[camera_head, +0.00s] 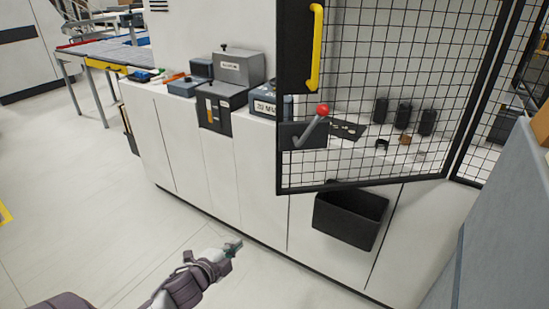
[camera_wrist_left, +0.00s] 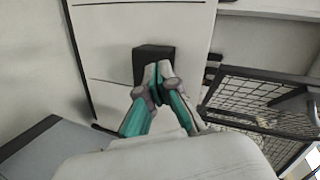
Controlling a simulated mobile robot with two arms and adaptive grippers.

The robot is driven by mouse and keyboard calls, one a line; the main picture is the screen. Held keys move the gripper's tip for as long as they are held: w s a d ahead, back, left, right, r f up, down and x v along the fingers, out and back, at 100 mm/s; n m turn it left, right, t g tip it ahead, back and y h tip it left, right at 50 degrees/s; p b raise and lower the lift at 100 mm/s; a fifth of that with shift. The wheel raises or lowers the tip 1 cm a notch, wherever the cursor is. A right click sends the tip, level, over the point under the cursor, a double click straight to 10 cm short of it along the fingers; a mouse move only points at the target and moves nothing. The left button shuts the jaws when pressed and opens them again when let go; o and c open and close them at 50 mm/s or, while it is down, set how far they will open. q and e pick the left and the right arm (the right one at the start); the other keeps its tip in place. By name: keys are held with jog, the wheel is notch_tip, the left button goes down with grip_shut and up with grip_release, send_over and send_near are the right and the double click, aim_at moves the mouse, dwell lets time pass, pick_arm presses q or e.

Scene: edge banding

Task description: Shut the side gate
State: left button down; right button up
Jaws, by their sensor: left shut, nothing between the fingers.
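The side gate (camera_head: 380,181) is a black-framed wire mesh panel at the right of the head view. It stands swung out in front of the machine's work shelf. A yellow handle (camera_head: 316,48) is on its upper left edge. A grey latch lever with a red knob (camera_head: 322,109) sits lower on the same edge. My left gripper (camera_head: 236,245) is shut and empty, low over the floor, left of the gate and apart from it. In the left wrist view the gripper (camera_wrist_left: 158,68) shows its closed fingers, with the mesh gate (camera_wrist_left: 262,98) to the right. My right gripper is not in view.
A black bin (camera_head: 350,216) hangs on the white cabinet front below the gate. Several black parts (camera_head: 404,115) stand on the shelf behind the mesh. Grey boxes (camera_head: 240,65) sit on the counter. A grey-blue block (camera_head: 505,220) stands at right. The floor at left is clear.

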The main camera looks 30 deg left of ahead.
pick_arm(q)
jog(key=w+d+r+m+t+h+p, duration=0.1)
jog(key=d+r+m+t+h, duration=0.15)
jog(key=r, duration=0.75)
jog(key=d+r+m+t+h, duration=0.1)
jog(key=d+r+m, duration=0.25)
jog(key=r, duration=0.75)
jog(key=p, duration=0.3)
send_near(282, 161)
jog(key=w+d, duration=0.3)
jog(key=w, duration=0.1)
jog(key=w+a+p, duration=0.1)
jog(key=shift+w+a+n+y, duration=0.25)
jog(key=shift+w+n+y, duration=0.05)
jog(key=shift+y, duration=0.05)
jog(key=shift+w+a+p, duration=0.3)
